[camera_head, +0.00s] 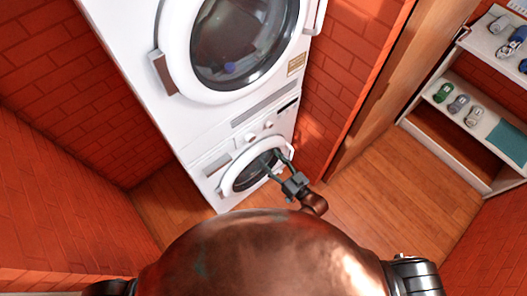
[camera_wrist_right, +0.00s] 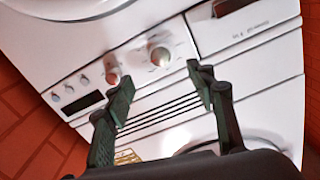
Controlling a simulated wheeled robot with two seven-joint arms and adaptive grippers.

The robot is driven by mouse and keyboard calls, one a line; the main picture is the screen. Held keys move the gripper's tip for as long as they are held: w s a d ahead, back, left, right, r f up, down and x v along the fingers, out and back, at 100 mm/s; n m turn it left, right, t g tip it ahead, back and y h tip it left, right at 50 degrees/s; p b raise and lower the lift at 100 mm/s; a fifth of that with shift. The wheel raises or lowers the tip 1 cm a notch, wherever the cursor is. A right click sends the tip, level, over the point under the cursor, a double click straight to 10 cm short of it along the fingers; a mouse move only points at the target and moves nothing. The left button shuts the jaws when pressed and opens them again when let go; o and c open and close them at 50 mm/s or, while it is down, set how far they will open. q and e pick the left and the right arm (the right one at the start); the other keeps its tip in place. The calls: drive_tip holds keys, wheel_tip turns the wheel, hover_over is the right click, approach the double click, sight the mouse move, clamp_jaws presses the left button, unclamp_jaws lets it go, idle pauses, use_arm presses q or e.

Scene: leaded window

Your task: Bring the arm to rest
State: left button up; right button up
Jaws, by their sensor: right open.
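My right gripper (camera_head: 273,163) is in front of the lower white machine (camera_head: 205,172), over the right part of its round door in the head view. Its two fingers are spread with nothing between them. In the right wrist view the open gripper (camera_wrist_right: 163,88) faces a white panel with two knobs (camera_wrist_right: 159,55) and a dark display (camera_wrist_right: 82,103). Whether a finger touches the machine cannot be told. My left gripper is not in view.
An upper white machine (camera_head: 130,30) with a round glass door stands on the lower one. Red brick walls (camera_head: 60,100) flank them. A wooden floor (camera_head: 365,215) is clear at right.

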drive_tip(key=shift+s+d, duration=0.3)
drive_tip(key=shift+s, duration=0.2)
